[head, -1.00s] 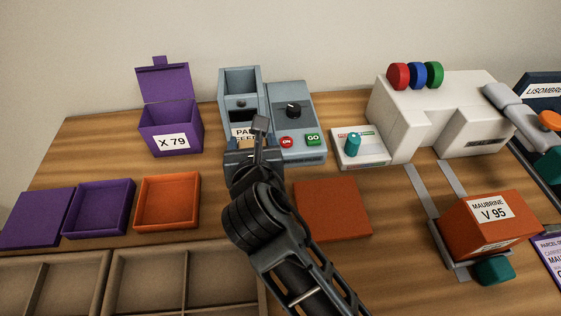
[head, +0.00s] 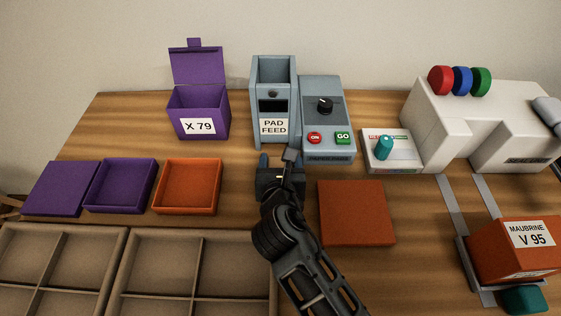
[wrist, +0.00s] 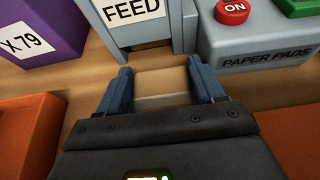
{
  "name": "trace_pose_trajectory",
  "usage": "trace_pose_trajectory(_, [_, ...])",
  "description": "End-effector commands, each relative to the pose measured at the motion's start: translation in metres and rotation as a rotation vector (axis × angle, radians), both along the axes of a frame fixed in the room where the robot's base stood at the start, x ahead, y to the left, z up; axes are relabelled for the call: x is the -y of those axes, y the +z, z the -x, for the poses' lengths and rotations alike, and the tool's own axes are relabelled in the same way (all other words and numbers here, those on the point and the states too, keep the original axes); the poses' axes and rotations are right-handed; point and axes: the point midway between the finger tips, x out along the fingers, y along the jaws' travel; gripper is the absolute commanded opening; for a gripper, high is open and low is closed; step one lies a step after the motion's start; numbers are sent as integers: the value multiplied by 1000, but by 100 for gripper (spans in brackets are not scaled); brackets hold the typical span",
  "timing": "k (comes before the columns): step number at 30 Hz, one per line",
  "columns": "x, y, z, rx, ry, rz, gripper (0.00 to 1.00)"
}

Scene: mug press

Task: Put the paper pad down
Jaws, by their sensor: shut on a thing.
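My gripper (head: 281,162) is just in front of the grey-blue pad feeder (head: 274,100), low near the table. In the wrist view its two blue fingers (wrist: 162,86) are apart, shut on a pale beige paper pad (wrist: 165,80) between them. In the head view the pad is hidden by the gripper and wrist. The wrist view does not make clear whether the pad touches the wood. The feeder's opening (wrist: 150,46) is just beyond the pad.
A control box (head: 327,113) with ON and GO buttons adjoins the feeder. An orange lid (head: 356,212) lies right of my arm, an orange tray (head: 187,186) left. A purple X 79 box (head: 198,112) stands behind left. Divided trays (head: 121,265) line the front left.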

Motion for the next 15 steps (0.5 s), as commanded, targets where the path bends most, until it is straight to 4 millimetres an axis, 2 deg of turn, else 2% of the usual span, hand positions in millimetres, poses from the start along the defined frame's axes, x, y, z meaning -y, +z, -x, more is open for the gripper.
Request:
trace_pose_trajectory(8, [0,-2,0,0,0,0,39])
trace_pose_trajectory(9, [0,-2,0,1,1,0,69])
trace_pose_trajectory(12, [0,-1,0,1,1,0,78])
trace_pose_trajectory(15, [0,-1,0,1,1,0,78])
